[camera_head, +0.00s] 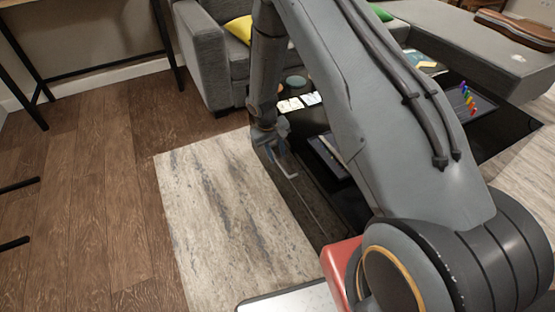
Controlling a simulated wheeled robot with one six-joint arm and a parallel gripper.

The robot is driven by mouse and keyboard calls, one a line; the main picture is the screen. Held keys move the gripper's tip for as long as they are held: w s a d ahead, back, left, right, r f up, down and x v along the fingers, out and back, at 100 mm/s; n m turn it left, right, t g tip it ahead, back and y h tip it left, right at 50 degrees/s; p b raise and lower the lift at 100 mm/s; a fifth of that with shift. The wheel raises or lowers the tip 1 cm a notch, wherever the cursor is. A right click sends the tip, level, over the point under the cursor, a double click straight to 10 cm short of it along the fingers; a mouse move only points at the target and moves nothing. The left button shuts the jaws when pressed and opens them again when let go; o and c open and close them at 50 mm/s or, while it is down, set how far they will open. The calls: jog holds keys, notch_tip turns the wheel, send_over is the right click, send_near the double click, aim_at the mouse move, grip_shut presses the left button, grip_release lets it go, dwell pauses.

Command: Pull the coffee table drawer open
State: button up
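The black coffee table (512,128) stands behind my arm, which hides much of it. Its dark side (318,205) faces the rug at left, with a thin pale line running along it. I cannot make out a handle or tell whether the drawer is shut. My gripper (284,166) points down at this near-left side of the table, close to the dark face. Whether it touches the face, and how far apart its fingers are, I cannot tell.
Small cards (299,102), a dark flat item (328,156) and colourful small pieces (468,97) lie on the table. A grey sofa (208,62) with a yellow cushion (239,28) stands behind; a guitar-like case (515,30) lies on its right part. The grey rug (215,215) at left is clear.

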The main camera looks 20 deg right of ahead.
aim_at(279, 162)
jog(key=shift+d+f, duration=0.15)
jog(key=shift+f, duration=0.6)
jog(key=shift+d+f, duration=0.15)
jog(key=shift+f, duration=0.6)
jog(key=shift+c, duration=0.4)
grip_shut()
